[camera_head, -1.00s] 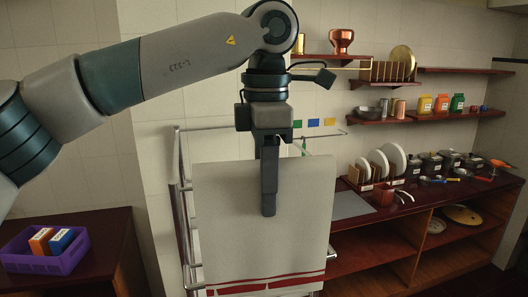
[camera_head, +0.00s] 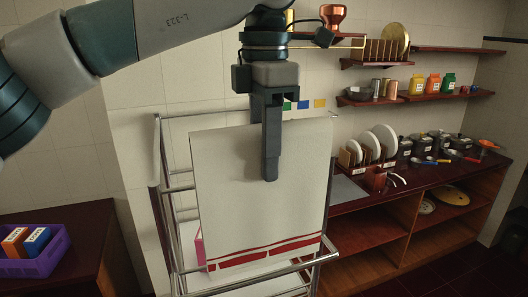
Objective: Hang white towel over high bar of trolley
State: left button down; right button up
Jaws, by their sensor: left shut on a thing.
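The white towel (camera_head: 230,190) hangs as a flat, upright sheet with red stripes near its bottom edge. My left gripper (camera_head: 270,178) points down over the towel's upper middle and is shut on it; only one finger shows clearly, in front of the cloth. The metal trolley (camera_head: 161,160) stands behind the towel. Its high bar (camera_head: 205,113) shows just above the towel's top edge at the left and passes behind my gripper. The towel covers much of the trolley; I cannot tell whether cloth touches the bar. My right gripper is not in view.
A purple crate (camera_head: 30,265) with boxes stands on a dark cabinet at the left. A counter (camera_head: 350,205) with plate racks and pots runs along the right, under wall shelves (camera_head: 375,98). A lower trolley rail (camera_head: 320,258) crosses near the towel's bottom.

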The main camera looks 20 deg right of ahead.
pick_arm(q)
jog(key=b, duration=0.8)
send_over(264, 275)
jog(key=shift+f, duration=8.75)
jog(key=shift+f+b, duration=1.5)
jog(key=shift+f, duration=0.2)
jog(key=shift+f+b, duration=3.05)
jog(key=shift+f, duration=0.6)
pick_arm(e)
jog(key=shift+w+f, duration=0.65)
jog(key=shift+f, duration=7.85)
pick_arm(q)
jog(key=shift+f+b, duration=0.4)
jog(key=shift+f, duration=0.15)
jog(key=shift+f+b, duration=0.55)
jog(key=shift+f, duration=0.1)
jog(key=shift+f+b, duration=0.3)
jog(key=shift+b, duration=0.1)
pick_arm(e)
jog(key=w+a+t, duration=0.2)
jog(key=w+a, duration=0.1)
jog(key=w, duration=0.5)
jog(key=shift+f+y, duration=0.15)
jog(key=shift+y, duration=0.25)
